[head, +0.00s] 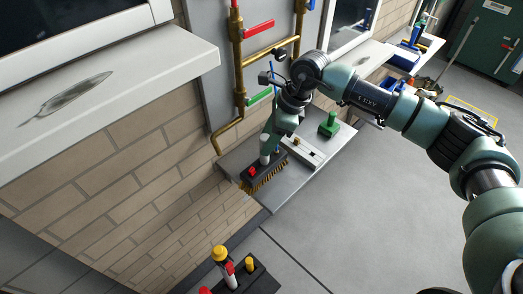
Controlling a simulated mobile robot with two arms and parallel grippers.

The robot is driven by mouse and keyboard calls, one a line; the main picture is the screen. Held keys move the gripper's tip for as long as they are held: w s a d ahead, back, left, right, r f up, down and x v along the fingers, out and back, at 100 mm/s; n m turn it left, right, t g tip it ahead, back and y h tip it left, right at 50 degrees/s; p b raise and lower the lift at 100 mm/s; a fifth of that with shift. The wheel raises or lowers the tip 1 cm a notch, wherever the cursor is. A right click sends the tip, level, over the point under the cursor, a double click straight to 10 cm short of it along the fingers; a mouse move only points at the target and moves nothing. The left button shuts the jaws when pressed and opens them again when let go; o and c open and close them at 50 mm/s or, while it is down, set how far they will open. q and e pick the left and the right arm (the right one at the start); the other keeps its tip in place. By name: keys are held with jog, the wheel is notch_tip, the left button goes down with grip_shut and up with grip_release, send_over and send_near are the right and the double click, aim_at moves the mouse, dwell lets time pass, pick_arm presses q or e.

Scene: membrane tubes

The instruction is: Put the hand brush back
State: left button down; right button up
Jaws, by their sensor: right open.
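The hand brush (262,177) has a dark block with yellow-brown bristles and a red piece on top. It is at the left end of a grey shelf (313,181) on the brick wall. My right gripper (266,154) comes down from above at the brush's top and is open. The fingertips are at or just over the block; I cannot tell whether they touch it. The gripper hides part of the brush's top. My left gripper is not in view.
A pale plate with a small knob (302,153) and a green-handled block (328,124) are on the same shelf. Brass pipes with red (259,27) and green levers run up the wall behind. A dark holder (240,279) with coloured tools stands below.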

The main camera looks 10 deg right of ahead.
jog(key=v, duration=0.5)
jog(key=shift+r+b, duration=0.15)
jog(key=shift+b, duration=0.2)
dwell(0.9)
